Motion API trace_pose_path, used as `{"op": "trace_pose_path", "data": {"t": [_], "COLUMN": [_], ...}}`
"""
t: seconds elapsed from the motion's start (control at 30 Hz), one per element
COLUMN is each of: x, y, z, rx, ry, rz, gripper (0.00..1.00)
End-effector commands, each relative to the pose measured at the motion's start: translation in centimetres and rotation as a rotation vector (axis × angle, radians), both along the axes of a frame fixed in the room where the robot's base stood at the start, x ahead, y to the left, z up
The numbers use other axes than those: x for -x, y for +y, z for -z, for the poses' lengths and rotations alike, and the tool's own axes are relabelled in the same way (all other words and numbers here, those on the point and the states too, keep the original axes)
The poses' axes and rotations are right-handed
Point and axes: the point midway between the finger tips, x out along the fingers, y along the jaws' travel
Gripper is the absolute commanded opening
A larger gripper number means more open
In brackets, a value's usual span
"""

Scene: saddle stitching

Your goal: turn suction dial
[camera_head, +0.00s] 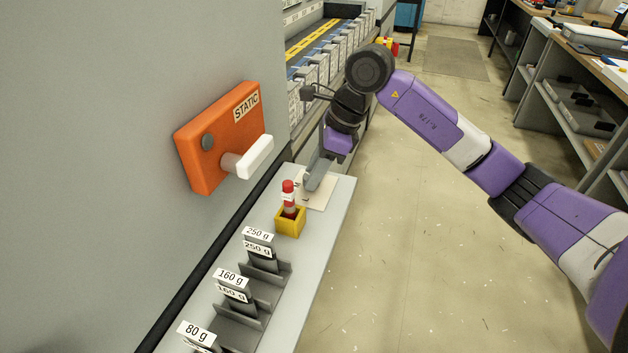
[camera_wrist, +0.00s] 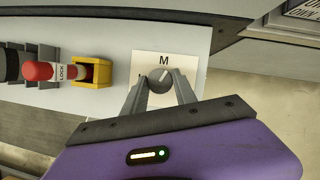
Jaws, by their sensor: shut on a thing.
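The suction dial is a small round grey knob (camera_wrist: 158,76) on a white plate (camera_wrist: 190,62) marked with an M above it. A light pointer line on the knob slants toward the upper right in the wrist view. Another mark left of the knob is mostly hidden by a finger. My gripper (camera_wrist: 160,86) has one finger on each side of the knob and is shut on it. In the head view my gripper (camera_head: 314,176) reaches down to the same plate (camera_head: 317,200), and the knob is hidden behind the fingers.
A red-capped lock pin (camera_head: 288,190) stands in a yellow block (camera_head: 290,222) close beside the plate. Weight-labelled holders (camera_head: 262,262) line the grey ledge (camera_head: 310,265). An orange STATIC box (camera_head: 210,150) with a white handle (camera_head: 250,158) is on the wall. Open floor lies right.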

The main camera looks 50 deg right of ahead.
Motion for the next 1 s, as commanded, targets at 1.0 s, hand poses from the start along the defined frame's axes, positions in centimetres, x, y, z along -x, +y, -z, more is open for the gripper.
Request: {"op": "trace_pose_path", "data": {"t": [1.0], "x": [0.05], "y": [0.57], "z": [0.25], "rx": [0.004], "ry": [-0.004], "rz": [0.922], "gripper": [0.0]}}
